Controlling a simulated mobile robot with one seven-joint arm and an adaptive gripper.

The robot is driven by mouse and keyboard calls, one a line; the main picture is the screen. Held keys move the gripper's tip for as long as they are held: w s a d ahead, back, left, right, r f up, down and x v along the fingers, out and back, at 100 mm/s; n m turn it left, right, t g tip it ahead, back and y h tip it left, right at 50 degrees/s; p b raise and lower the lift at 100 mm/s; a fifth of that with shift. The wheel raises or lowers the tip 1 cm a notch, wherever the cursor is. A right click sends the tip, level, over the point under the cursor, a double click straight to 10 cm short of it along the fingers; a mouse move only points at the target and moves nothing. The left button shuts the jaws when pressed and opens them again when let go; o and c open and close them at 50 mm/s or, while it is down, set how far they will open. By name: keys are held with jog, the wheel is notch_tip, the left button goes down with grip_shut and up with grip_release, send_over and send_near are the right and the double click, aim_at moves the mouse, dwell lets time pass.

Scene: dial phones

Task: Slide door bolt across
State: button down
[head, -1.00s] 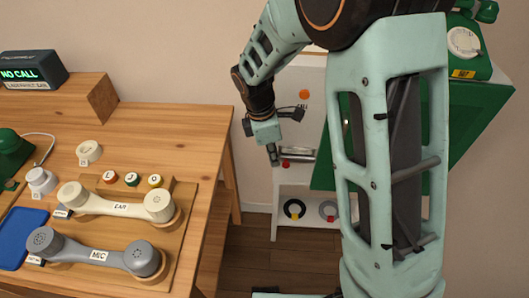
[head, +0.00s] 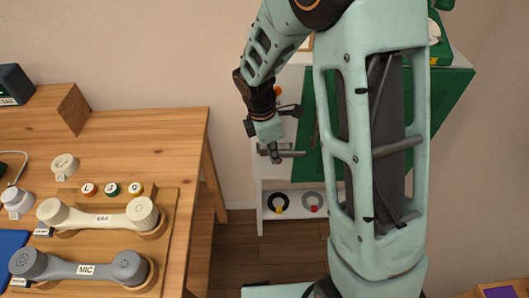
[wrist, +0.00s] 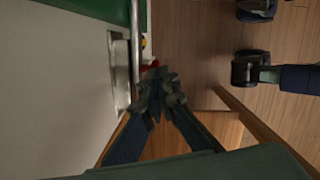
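The bolt looks like a grey metal bar (head: 291,153) lying level on the front of a white cabinet (head: 263,193), beside a green panel (head: 307,145). My gripper (head: 274,154) is at the bar's left end in the head view and overlaps it. In the wrist view my gripper (wrist: 160,78) has its fingers drawn together. A red knob (wrist: 150,66) shows just past the fingertips, partly hidden by them. Contact with the knob cannot be made out. A pale metal bar (wrist: 136,45) runs along the cabinet edge there.
A wooden table (head: 150,125) with cream and grey handsets stands at the left, its right edge near my arm. Wooden floor (head: 235,240) is clear between table and cabinet.

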dwell(0.3)
jog(key=s+a+r+p, duration=0.1)
jog(key=a+r+p, duration=0.2)
jog(key=r, duration=0.8)
jog(key=shift+a+r, duration=0.3)
jog(key=shift+a, duration=0.8)
jog(key=shift+s, duration=0.1)
